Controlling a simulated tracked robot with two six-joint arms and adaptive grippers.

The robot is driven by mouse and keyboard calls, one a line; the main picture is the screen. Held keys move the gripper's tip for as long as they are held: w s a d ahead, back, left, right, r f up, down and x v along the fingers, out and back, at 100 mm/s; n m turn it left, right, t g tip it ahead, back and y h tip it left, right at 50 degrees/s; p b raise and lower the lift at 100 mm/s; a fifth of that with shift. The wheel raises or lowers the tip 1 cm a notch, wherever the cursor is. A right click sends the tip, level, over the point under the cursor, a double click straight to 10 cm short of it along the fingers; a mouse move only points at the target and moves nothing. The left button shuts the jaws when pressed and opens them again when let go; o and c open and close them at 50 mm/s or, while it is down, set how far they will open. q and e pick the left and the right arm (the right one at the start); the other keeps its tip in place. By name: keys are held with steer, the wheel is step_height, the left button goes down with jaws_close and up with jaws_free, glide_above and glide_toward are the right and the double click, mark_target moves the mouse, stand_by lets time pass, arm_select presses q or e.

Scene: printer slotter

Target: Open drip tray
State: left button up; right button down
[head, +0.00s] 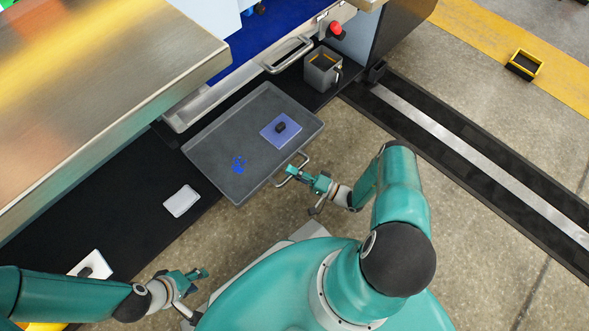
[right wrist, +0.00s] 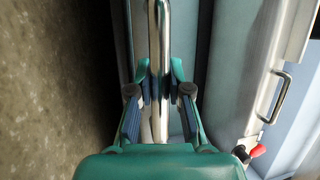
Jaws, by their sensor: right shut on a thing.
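The drip tray (head: 215,150) is a dark grey, shallow rectangular tray in the middle of the head view. It sticks out from below the printer, over the black mat. A blue ink splash (head: 239,163) and a bluish pad with a black block (head: 280,128) lie in it. A metal bar handle (head: 303,157) is on its front edge. My right gripper (head: 300,183) is shut on this handle. In the right wrist view, the handle bar (right wrist: 158,35) runs between the fingers (right wrist: 159,78). My left gripper (head: 202,290) is open and empty at the lower left, apart from the tray.
A grey bin (head: 322,69) stands beyond the tray's right corner, near a red knob (head: 336,29). A white pad (head: 181,201) lies on the black mat at left. A metal-topped table (head: 110,90) fills the upper left. Bare floor (head: 480,220) is at right, crossed by a dark rail.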

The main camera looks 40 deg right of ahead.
steer(key=s+y, duration=0.1)
steer(key=s, duration=0.2)
steer(key=shift+s+a+f, duration=0.1)
steer(key=shift+s, duration=0.4)
steer(key=c, duration=1.1)
jaws_free()
steer(key=v, duration=1.2)
